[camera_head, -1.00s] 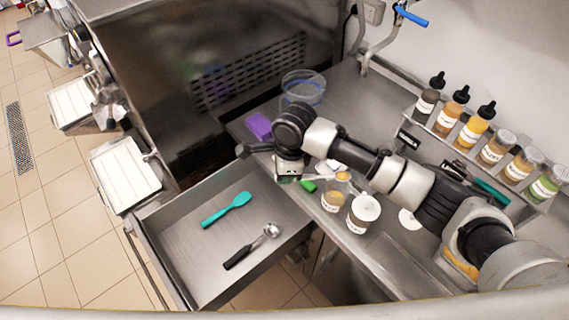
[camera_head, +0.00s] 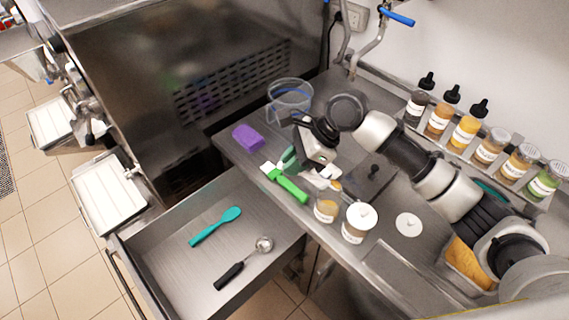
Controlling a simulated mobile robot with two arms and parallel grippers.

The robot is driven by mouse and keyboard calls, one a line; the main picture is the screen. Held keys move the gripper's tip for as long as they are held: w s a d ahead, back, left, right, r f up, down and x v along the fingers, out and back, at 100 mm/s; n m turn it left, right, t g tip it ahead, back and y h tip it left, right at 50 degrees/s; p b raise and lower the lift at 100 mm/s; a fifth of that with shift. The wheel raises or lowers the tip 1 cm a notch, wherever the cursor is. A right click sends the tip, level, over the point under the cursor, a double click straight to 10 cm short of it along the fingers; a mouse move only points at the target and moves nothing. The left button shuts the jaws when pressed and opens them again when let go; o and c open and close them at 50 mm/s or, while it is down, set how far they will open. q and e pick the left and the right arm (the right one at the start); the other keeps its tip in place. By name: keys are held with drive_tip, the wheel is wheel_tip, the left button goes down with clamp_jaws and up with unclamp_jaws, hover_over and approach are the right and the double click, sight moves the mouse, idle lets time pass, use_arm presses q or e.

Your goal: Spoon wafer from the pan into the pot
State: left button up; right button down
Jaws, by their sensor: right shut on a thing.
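My right gripper (camera_head: 302,160) is over the counter, shut on a small teal-green item (camera_head: 288,157) that is mostly hidden by the jaws; I cannot tell its full shape. A pan with tan, wafer-coloured contents (camera_head: 463,266) is at the lower right, partly hidden by my right arm. A clear round pot (camera_head: 289,102) with a blue line stands at the back of the counter, behind the gripper. A black-handled metal scoop (camera_head: 246,262) and a teal spatula (camera_head: 216,227) lie in the open drawer. My left gripper is not in view.
The open drawer (camera_head: 150,262) juts out in front of the counter. A green brush (camera_head: 287,184), a purple block (camera_head: 248,137), a small jar (camera_head: 325,208) and a white-lidded jar (camera_head: 359,222) crowd the counter's front. A rack of bottles (camera_head: 468,128) lines the wall.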

drive_tip(key=shift+d+r+y+p, duration=0.7)
drive_tip(key=shift+d+r, duration=0.1)
drive_tip(key=shift+d+r+y+p, duration=0.5)
drive_tip(key=shift+d+y+p, duration=0.05)
drive_tip(key=shift+y, duration=0.05)
drive_tip(key=shift+w+d+r+y, duration=0.15)
drive_tip(key=shift+d+r+y, duration=0.05)
drive_tip(key=shift+d+y, duration=0.55)
drive_tip(key=d+y, duration=0.1)
drive_tip(key=d, duration=0.1)
drive_tip(key=d+r+y, duration=0.1)
drive_tip(key=y, duration=0.1)
drive_tip(key=shift+w+d+r, duration=0.1)
drive_tip(key=shift+d+r, duration=0.05)
drive_tip(key=shift+d, duration=0.25)
